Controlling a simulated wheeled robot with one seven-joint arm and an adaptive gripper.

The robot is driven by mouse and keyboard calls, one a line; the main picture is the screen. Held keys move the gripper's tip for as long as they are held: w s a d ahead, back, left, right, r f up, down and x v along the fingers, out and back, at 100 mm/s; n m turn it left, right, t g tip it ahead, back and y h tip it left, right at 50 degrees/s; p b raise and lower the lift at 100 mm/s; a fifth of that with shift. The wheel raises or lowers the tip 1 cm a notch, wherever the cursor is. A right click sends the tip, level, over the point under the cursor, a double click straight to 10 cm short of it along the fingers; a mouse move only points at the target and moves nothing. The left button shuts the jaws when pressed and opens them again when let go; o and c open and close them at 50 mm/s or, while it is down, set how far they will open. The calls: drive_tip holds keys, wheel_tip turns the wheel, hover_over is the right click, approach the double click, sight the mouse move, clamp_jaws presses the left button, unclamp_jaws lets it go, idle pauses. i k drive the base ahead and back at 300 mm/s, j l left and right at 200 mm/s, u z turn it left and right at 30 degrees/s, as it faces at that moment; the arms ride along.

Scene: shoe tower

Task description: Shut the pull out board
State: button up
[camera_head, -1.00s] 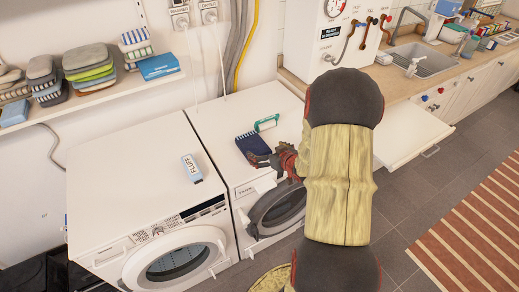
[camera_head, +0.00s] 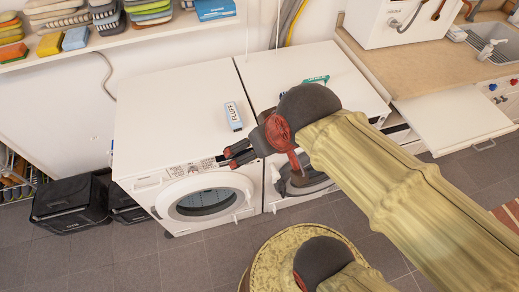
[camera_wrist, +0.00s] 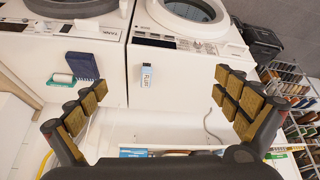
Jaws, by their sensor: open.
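The pull out board (camera_head: 455,118) is a flat white panel sticking out from under the wooden counter at the right of the head view. It has a metal handle (camera_head: 484,145) at its front edge and stands pulled out. My gripper (camera_head: 238,152) is far to the left of it, near the front edge of the two washing machines. In the wrist view my gripper (camera_wrist: 160,85) has its padded fingers spread wide with nothing between them. I cannot make out the board in the wrist view.
A left washing machine (camera_head: 170,95) and a right washing machine (camera_head: 345,85) stand side by side. A wall shelf (camera_head: 110,38) holds folded cloths. Black boxes (camera_head: 68,200) sit on the floor at left.

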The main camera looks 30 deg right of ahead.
sight(449, 121)
drive_tip(key=k+l+z, duration=0.25)
drive_tip(key=k, duration=0.15)
drive_tip(key=k+l+z, duration=0.2)
drive_tip(key=k, duration=0.2)
drive_tip(key=j+z, duration=0.1)
drive_tip(key=z, duration=1.85)
drive_tip(key=i+u, duration=0.1)
drive_tip(key=i, duration=1.4)
